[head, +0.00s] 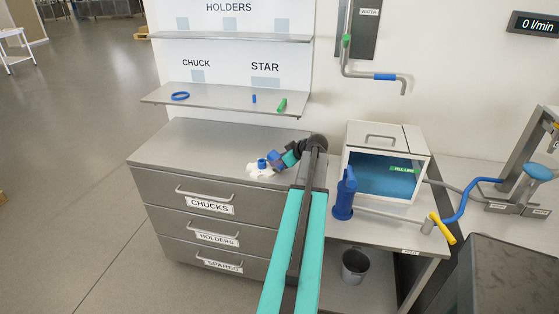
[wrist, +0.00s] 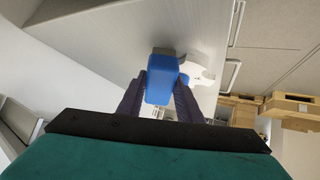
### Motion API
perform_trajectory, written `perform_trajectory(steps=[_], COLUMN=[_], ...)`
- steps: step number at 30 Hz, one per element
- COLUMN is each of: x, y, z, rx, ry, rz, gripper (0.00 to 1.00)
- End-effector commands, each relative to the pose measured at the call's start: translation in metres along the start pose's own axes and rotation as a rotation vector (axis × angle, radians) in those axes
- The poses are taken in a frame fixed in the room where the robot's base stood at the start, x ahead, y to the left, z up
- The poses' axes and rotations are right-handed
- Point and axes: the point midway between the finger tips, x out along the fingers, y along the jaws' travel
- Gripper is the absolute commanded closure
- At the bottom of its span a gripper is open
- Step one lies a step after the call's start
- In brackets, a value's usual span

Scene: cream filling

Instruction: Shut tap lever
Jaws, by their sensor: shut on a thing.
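The water pipe (head: 345,62) comes down the wall at the top right and bends to a spout. A small green part (head: 347,41), perhaps the tap lever, sits on its upright stretch, and a blue band (head: 385,77) is on its level stretch. My gripper (head: 274,160) is over the drawer cabinet's top, well left of and below the pipe. It is shut on a blue piece, which shows between the fingers in the wrist view (wrist: 160,80). A white piece (wrist: 200,74) lies just beyond it, partly hidden; whether they are joined I cannot tell.
A display (head: 534,23) reads 0 l/min. A filling box (head: 385,142) stands right of my arm, with a blue upright part (head: 344,195) and a yellow lever (head: 443,229) in front. A shelf (head: 225,97) holds small blue and green parts. A bucket (head: 355,265) stands below.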

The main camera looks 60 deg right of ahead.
Motion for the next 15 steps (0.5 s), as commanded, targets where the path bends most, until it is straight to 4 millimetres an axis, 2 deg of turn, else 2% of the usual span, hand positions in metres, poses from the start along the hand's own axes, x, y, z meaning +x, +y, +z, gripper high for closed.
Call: perform_trajectory(steps=[3, 4, 7, 15], x=[0.0019, 0.0014, 0.0012, 0.0011], y=[-0.0005, -0.0005, -0.0004, -0.0004], z=[0.0021, 0.0016, 0.0014, 0.0013], rx=[0.000, 0.000, 0.000, 0.000], ry=[0.000, 0.000, 0.000, 0.000], rz=[0.000, 0.000, 0.000, 0.000], gripper=[0.89, 0.64, 0.49, 0.49])
